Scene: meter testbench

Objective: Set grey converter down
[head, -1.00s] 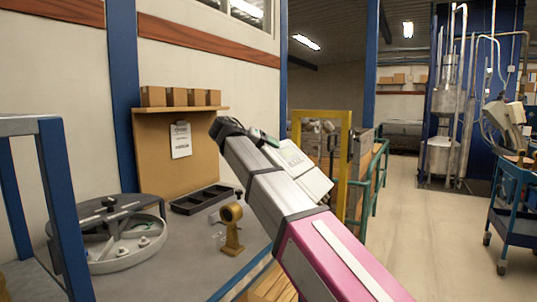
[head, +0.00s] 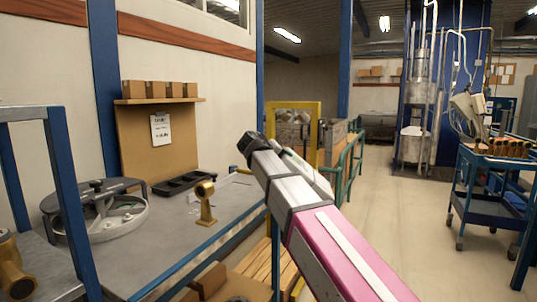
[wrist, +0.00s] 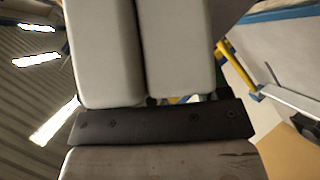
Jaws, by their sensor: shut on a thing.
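The grey converter (head: 307,172) shows as a pale slab behind my arm in the head view, held in the air right of the bench. My arm covers most of it. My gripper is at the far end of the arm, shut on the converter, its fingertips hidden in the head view. The wrist view is filled by pale grey blocks and a dark bolted band. I cannot tell there which parts are converter and which are mine.
The grey bench (head: 165,240) has clear top near its front edge. On it are a brass fitting (head: 205,203), a black tray (head: 183,183) and a round grey fixture (head: 110,220). A blue post frame (head: 68,195) stands at left. A blue cart (head: 480,205) stands at right.

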